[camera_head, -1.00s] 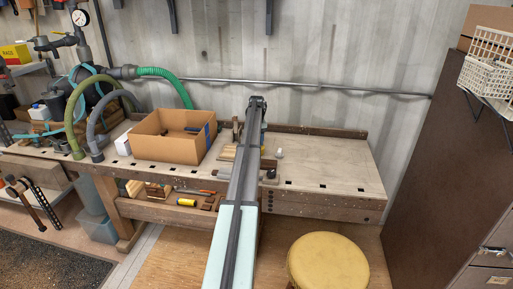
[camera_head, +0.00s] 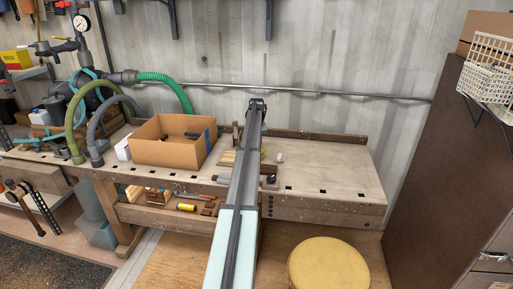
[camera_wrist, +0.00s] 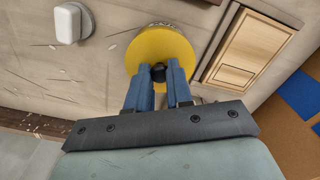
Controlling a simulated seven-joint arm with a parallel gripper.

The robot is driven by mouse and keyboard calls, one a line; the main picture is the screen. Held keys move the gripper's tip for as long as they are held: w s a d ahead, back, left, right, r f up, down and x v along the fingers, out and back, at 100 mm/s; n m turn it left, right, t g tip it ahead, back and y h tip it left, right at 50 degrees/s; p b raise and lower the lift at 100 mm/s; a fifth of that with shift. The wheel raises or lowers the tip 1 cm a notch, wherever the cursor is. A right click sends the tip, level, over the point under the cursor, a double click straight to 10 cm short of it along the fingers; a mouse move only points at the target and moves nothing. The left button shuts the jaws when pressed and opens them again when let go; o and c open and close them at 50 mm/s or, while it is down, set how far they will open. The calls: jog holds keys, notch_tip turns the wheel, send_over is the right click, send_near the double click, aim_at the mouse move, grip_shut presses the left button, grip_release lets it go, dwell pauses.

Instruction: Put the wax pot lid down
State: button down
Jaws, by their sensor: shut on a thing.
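The wax pot lid (camera_wrist: 178,52) is a round yellow disc with a small dark knob, at the top middle of the wrist view. My gripper (camera_wrist: 159,76) has its two blue fingers closed on the knob. The lid is over the pale workbench top (camera_wrist: 100,75); I cannot tell whether it touches the wood. In the head view my arm hides most of the gripper and lid, and only a sliver of yellow shows beside it.
A small white block (camera_wrist: 68,24) stands left of the lid. A light wooden box (camera_wrist: 248,47) lies close on its right, with a cardboard box (camera_head: 165,153) beyond. The bench's right part (camera_head: 325,175) is clear. A yellow stool (camera_head: 328,264) stands in front.

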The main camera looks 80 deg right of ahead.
notch_tip(320, 180, up, 7)
jog(key=shift+d, duration=0.1)
jog(key=s+d+f, duration=0.2)
jog(key=s+d, duration=0.6)
jog(key=s, duration=0.1)
jog(key=shift+m, duration=0.4)
notch_tip(320, 180, down, 5)
jog(key=shift+w+a+f, duration=0.1)
jog(key=shift+a, duration=0.05)
jog(key=shift+f, duration=2.05)
jog(key=shift+f, duration=0.15)
jog(key=c, duration=1)
grip_release()
